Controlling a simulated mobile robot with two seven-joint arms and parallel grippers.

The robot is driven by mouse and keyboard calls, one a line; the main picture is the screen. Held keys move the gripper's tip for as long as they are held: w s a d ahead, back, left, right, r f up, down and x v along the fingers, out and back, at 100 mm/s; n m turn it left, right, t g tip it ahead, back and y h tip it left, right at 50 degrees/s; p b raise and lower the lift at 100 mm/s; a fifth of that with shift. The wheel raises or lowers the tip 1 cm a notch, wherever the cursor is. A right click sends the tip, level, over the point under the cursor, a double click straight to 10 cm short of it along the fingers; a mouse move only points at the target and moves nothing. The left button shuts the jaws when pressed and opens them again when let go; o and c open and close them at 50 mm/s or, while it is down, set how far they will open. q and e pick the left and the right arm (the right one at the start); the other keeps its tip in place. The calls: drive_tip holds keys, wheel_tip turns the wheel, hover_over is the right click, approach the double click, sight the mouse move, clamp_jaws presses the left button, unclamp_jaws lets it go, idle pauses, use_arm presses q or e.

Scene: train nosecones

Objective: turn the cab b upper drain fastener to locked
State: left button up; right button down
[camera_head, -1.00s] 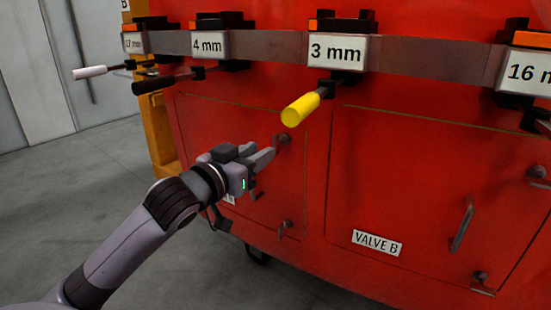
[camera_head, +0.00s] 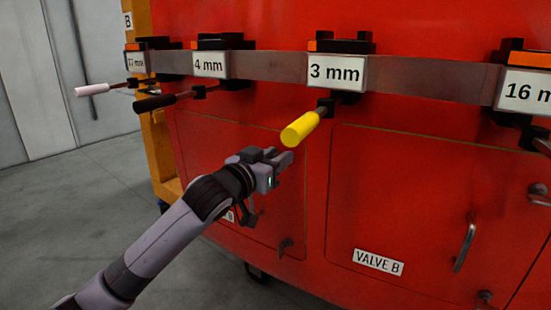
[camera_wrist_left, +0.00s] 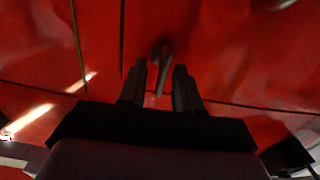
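The upper fastener (camera_wrist_left: 163,54) of the left panel is a small dark metal lever on the red cab front. In the left wrist view it sits between the fingertips of my left gripper (camera_wrist_left: 160,72), with a gap showing on each side. The fingers look open, one on each side of the lever. In the head view my left gripper (camera_head: 280,160) is at the upper right of the left panel (camera_head: 215,135) and hides this fastener. The panel's label is mostly hidden by my arm. My right gripper is not in view.
A yellow handle (camera_head: 301,130) hangs from the 3 mm block (camera_head: 337,70) just above my left gripper. A lower fastener (camera_head: 286,246) is below it. The VALVE B panel (camera_head: 400,190) with a grab handle (camera_head: 464,243) is to the right. Free floor lies at left.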

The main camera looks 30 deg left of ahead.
use_arm(q)
clamp_jaws()
drive_tip(key=m+p, duration=0.2)
drive_tip(key=p, duration=0.1)
drive_tip(key=shift+d+r+m, duration=0.1)
drive_tip(key=shift+r+m, duration=0.1)
drive_tip(key=shift+m, duration=0.1)
drive_tip(key=m+p, duration=0.3)
drive_tip(key=m, duration=0.2)
drive_tip(key=f+m+p, duration=0.1)
drive_tip(key=m+p, duration=0.2)
drive_tip(key=m, duration=0.2)
drive_tip(key=d+m+p, duration=0.1)
drive_tip(key=m+p, duration=0.2)
drive_tip(key=m, duration=0.2)
drive_tip(key=shift+f, duration=0.3)
drive_tip(key=shift+m+p, duration=0.3)
